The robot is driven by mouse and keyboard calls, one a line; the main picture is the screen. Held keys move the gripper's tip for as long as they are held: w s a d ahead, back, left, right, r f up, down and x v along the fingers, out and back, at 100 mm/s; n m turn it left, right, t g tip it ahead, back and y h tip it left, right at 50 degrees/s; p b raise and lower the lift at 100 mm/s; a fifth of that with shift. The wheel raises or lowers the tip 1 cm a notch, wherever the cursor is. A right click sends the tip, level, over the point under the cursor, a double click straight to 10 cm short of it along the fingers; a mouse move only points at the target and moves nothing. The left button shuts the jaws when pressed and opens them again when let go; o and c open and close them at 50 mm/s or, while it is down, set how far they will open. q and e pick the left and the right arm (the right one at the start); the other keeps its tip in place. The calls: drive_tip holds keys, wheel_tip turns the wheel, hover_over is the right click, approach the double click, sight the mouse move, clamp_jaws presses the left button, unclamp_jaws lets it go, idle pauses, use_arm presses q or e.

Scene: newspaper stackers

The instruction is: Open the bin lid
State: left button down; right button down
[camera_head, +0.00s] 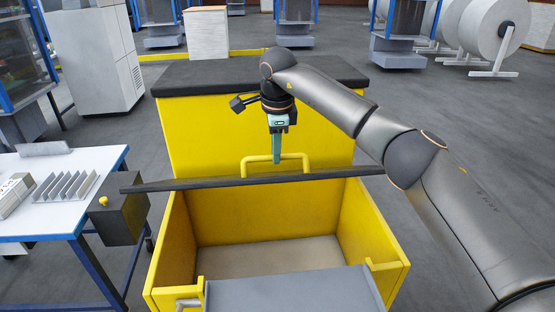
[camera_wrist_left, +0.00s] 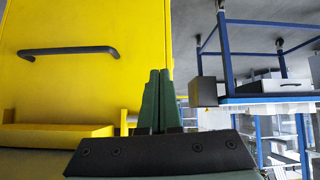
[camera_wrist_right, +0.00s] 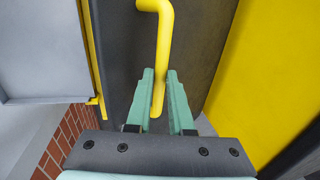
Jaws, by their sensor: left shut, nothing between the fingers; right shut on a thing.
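The yellow bin (camera_head: 265,222) stands in the middle of the head view, and its inside shows. The dark bin lid (camera_head: 240,183) is raised and seen nearly edge-on above the opening. Its yellow handle (camera_head: 260,158) sticks up from it and also shows in the right wrist view (camera_wrist_right: 164,25). My right gripper (camera_head: 277,158) is shut on this handle, with a finger on each side (camera_wrist_right: 160,95). My left gripper (camera_wrist_left: 157,80) is shut and empty in front of a yellow wall in the left wrist view; it is outside the head view.
A yellow cabinet (camera_head: 190,130) with a dark top stands just behind the lid. A white table (camera_head: 75,185) with blue legs is at the left. A grey panel (camera_head: 295,292) lies at the bin's near end. A dark bar handle (camera_wrist_left: 68,50) is on the yellow wall.

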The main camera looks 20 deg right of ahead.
drive_tip(key=shift+w+d+r, duration=0.1)
drive_tip(key=shift+w+d, duration=0.25)
drive_tip(key=shift+w, duration=0.25)
idle(0.4)
